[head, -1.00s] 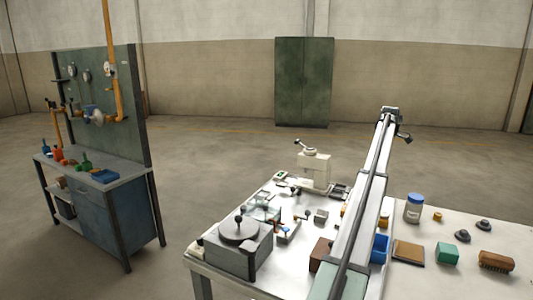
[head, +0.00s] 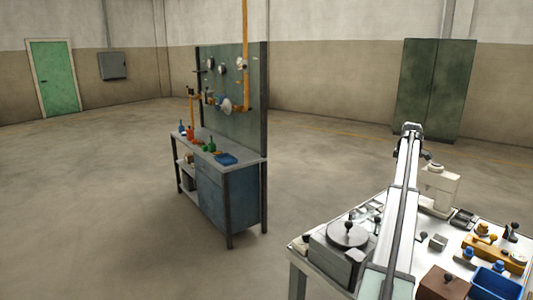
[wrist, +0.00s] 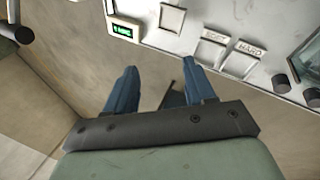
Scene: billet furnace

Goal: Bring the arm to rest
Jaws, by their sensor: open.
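My gripper shows in the wrist view (wrist: 160,92) with its two blue fingers apart and nothing between them. The gripper's fingers cannot be made out in the head view.
The table holds a round-topped grey device (head: 347,236), a brown block (head: 441,284), a blue bin (head: 495,283) and a yellow fixture (head: 485,254). In the wrist view, labelled plates (wrist: 243,57) and a green display (wrist: 122,30) lie ahead. A blue workbench (head: 225,190) stands left, with open floor between.

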